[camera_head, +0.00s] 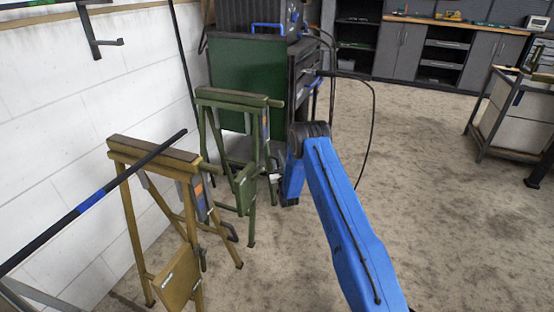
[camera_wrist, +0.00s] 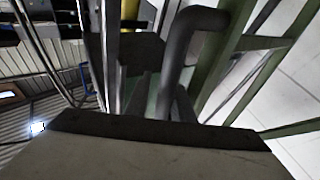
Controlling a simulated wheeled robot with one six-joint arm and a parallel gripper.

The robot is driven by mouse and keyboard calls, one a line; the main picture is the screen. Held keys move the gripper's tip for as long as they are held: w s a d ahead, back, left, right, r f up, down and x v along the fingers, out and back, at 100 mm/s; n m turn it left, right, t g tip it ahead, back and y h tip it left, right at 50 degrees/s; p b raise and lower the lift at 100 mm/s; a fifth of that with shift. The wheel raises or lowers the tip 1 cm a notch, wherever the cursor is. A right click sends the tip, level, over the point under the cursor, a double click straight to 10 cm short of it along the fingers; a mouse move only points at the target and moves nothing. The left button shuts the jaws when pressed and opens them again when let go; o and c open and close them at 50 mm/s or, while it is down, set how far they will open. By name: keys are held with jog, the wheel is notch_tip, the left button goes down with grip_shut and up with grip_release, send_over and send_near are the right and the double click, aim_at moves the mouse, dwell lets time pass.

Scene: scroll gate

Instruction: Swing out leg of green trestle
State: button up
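The green trestle (camera_head: 240,99) stands upright beside the white wall, in the middle of the head view, with its legs close together. Its green frame (camera_wrist: 235,62) also fills the right half of the wrist view. A dark bent tube handle (camera_wrist: 192,38) is very close in front of the wrist camera. My gripper (camera_head: 276,176) is low at the right side of the green trestle, at the end of my blue arm. Its fingers are small and mostly hidden in the head view. I cannot tell whether they touch or hold the handle.
A green panel (camera_head: 246,65) and a dark tool cabinet (camera_head: 303,62) stand behind.

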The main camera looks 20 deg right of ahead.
jog(key=v, duration=1.7)
jog(key=shift+s, duration=0.2)
jog(key=w+r+g, duration=0.2)
jog(key=r, duration=0.7)
jog(key=w+r+g, duration=0.2)
jog(key=r, duration=0.7)
jog(key=s+r+g, duration=0.4)
jog(key=s+r, duration=0.7)
jog(key=r, duration=0.5)
jog(key=s+r+g, duration=0.2)
jog(key=s+g, duration=0.1)
jog(key=s, duration=1.4)
jog(key=s+a+r+m+g, duration=0.1)
jog(key=s+r+g, duration=0.1)
jog(key=s, duration=1.6)
jog(key=s+r+g, duration=0.2)
jog(key=s+g, duration=0.2)
jog(key=s, duration=1.4)
jog(key=shift+a, duration=0.2)
